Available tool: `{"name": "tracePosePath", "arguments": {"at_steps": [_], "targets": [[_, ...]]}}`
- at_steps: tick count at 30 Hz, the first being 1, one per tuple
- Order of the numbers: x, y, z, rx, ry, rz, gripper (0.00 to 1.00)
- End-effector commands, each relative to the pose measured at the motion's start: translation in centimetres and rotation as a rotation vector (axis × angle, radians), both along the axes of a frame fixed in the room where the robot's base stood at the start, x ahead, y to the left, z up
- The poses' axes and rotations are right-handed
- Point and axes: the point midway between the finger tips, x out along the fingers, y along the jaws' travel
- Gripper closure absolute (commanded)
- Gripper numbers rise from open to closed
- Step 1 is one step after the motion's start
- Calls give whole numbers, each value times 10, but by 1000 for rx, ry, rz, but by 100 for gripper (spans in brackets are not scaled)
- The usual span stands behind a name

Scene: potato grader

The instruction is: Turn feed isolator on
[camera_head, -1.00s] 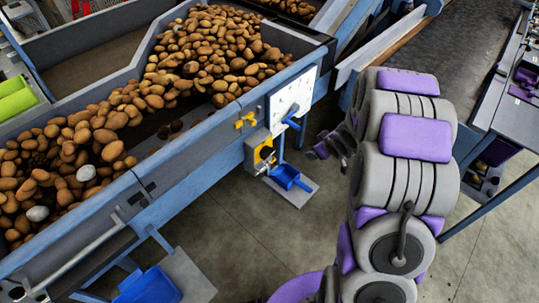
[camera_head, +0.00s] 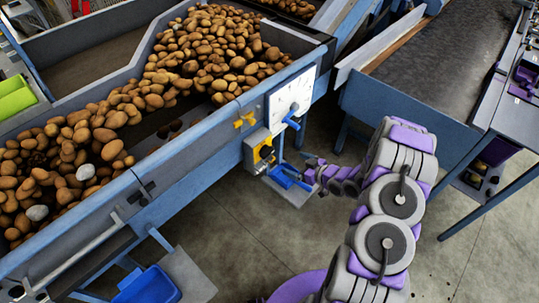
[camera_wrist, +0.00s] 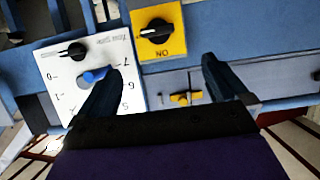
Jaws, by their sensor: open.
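The feed isolator is a black rotary knob on a yellow plate (camera_head: 263,152), on a grey box at the side of the potato hopper. In the wrist view the black knob (camera_wrist: 156,31) has its bar lying roughly across the picture, with upside-down "ON" lettering just below it. My gripper (camera_wrist: 165,78) is open and empty, its two dark fingers spread below and to either side of the knob, apart from it. In the head view my gripper (camera_head: 287,170) is low, right of the isolator; its fingertips are hard to make out.
A white dial plate (camera_wrist: 60,75) with a blue pointer and a black knob sits beside the isolator. A small yellow handle (camera_wrist: 181,99) is nearby. Potatoes fill the hopper (camera_head: 170,165); a conveyor (camera_head: 425,65) stands right.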

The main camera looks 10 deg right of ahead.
Motion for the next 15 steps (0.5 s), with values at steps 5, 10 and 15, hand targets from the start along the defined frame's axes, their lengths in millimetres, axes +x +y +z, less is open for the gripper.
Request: {"name": "tracePosePath", "arguments": {"at_steps": [5,10,15], "targets": [[24,19,-14,-3,-2,3,0],[46,42,-26,-10,0,5,0],[70,59,-37,-13,-2,4,0]]}}
